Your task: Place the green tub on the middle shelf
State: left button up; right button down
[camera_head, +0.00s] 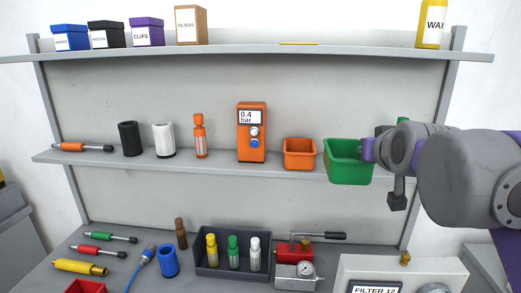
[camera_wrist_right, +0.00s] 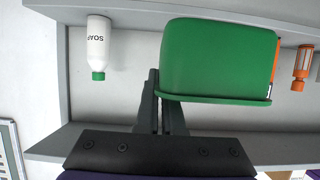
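The green tub (camera_head: 347,172) is upright at the right part of the middle shelf (camera_head: 225,168), just right of an orange tub. It covers the shelf's front edge, and its base reaches slightly below that edge in the head view. I cannot tell whether it touches the shelf. My right gripper (camera_head: 369,150) is at the tub's right side, shut on its rim. In the right wrist view, which is upside down, the fingers (camera_wrist_right: 160,100) meet the edge of the green tub (camera_wrist_right: 215,60). My left gripper is not in view.
The orange tub (camera_head: 299,154) stands close left of the green tub. A white soap bottle (camera_wrist_right: 97,45) stands on the other side, mostly hidden behind my arm in the head view. An orange gauge (camera_head: 251,133) and several bottles stand further left. The upper shelf (camera_head: 240,51) is overhead.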

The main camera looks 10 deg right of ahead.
jog(key=shift+w+r, duration=0.15)
jog(key=r+x, duration=0.1)
jog(key=x, duration=0.5)
jog(key=w+r+p+x, duration=0.1)
jog(key=r+x, duration=0.1)
jog(key=x, duration=0.4)
jog(key=r+p+x, duration=0.1)
jog(key=x, duration=0.6)
jog(key=shift+w+d+r, duration=0.15)
jog(key=shift+w, duration=0.3)
jog(key=shift+s, duration=0.4)
jog(key=f, duration=0.1)
jog(key=f+b, duration=0.1)
jog(key=f, duration=0.2)
jog(key=shift+w, duration=0.35)
jog(key=shift+f, duration=0.1)
